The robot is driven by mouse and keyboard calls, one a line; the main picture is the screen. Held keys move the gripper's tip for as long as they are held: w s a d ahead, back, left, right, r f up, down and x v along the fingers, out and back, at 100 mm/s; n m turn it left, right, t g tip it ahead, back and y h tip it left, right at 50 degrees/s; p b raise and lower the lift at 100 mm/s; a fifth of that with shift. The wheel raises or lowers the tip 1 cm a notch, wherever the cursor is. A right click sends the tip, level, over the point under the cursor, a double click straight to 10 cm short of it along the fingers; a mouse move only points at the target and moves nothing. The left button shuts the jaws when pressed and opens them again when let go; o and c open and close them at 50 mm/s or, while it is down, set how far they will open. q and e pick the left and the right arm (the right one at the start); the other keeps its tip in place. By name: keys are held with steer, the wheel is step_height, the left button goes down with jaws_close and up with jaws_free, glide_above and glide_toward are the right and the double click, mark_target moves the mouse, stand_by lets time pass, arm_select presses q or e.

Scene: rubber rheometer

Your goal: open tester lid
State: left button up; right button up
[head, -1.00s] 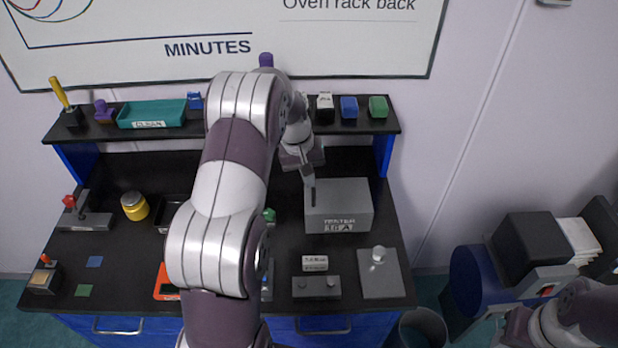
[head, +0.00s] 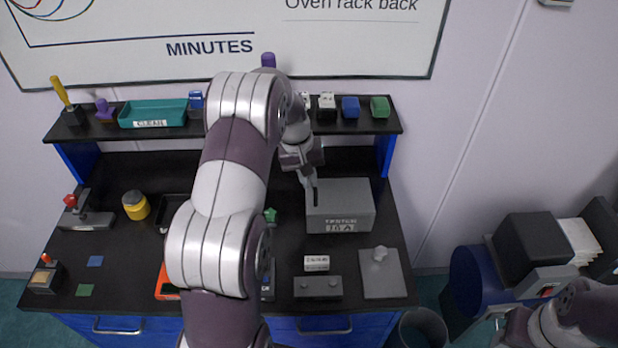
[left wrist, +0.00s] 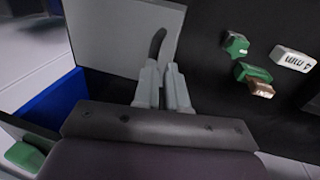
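The tester (head: 345,211) is a grey box on the right half of the black bench; its top looks closed. A thin dark handle (head: 316,196) shows at the left of its top. My left gripper (head: 311,184) reaches down to this handle from behind. In the left wrist view, the tester's pale grey face (left wrist: 110,35) fills the upper left. The dark handle (left wrist: 158,43) rises just beyond the fingertips (left wrist: 161,72), which are close together. Whether they grip the handle is unclear.
A label block (head: 316,263), a grey two-knob block (head: 318,287) and a plate with a knob (head: 382,275) lie in front of the tester. The shelf (head: 345,127) behind holds small coloured blocks. My left arm hides the bench's middle.

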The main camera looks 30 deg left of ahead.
arm_select(q)
steer(key=shift+s+d+f, duration=0.3)
steer(key=shift+d+f, duration=0.1)
steer(key=shift+f, duration=0.1)
arm_select(e)
steer(key=shift+f, duration=0.1)
arm_select(q)
steer(key=shift+o, duration=0.3)
steer(key=shift+w+a+r, duration=0.1)
steer(key=shift+a+r, duration=0.05)
steer(key=shift+r, duration=0.05)
steer(key=r+p, duration=0.1)
steer(key=w+r+p, duration=0.1)
steer(key=r, duration=0.1)
steer(key=shift+w, duration=0.2)
steer(key=p+v, duration=0.8)
steer(key=v, duration=0.4)
steer(key=shift+s+p, duration=0.15)
steer(key=shift+p, duration=0.2)
arm_select(e)
step_height(320, 180, up, 10)
steer(key=shift+w+d+r, duration=0.2)
steer(key=shift+w+d, duration=0.15)
steer(key=shift+w, duration=0.05)
arm_select(q)
steer(key=shift+a, duration=0.1)
arm_select(e)
steer(key=shift+r, duration=0.1)
